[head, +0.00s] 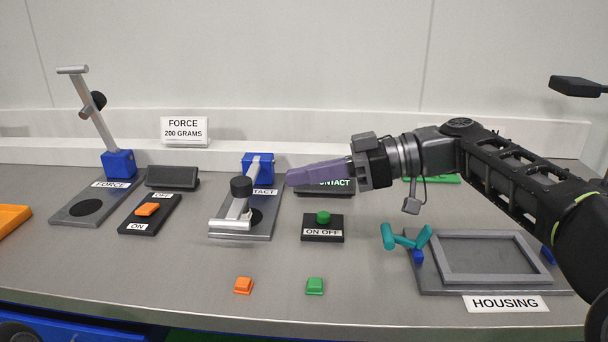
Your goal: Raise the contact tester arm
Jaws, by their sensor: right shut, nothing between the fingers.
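The contact tester has a grey base plate (262,227) with a blue hinge block (250,160) at its back. Its silver arm with a black cylinder (241,187) is lowered over the plate, and its crossbar handle (231,226) lies low near the plate's front edge. My right gripper (290,178) comes in from the right with purple fingers shut and empty. Its tips appear just right of the blue block and the arm; I cannot tell whether they touch. The fingers partly cover the display labelled CONTACT (328,188). My left gripper is not in view.
The force tester (118,163) at left has its arm raised. Switches (148,212) and (322,228), an orange piece (243,286), a green piece (315,286) and a housing fixture (440,275) with a teal handle stand on the grey bench. The middle front is mostly clear.

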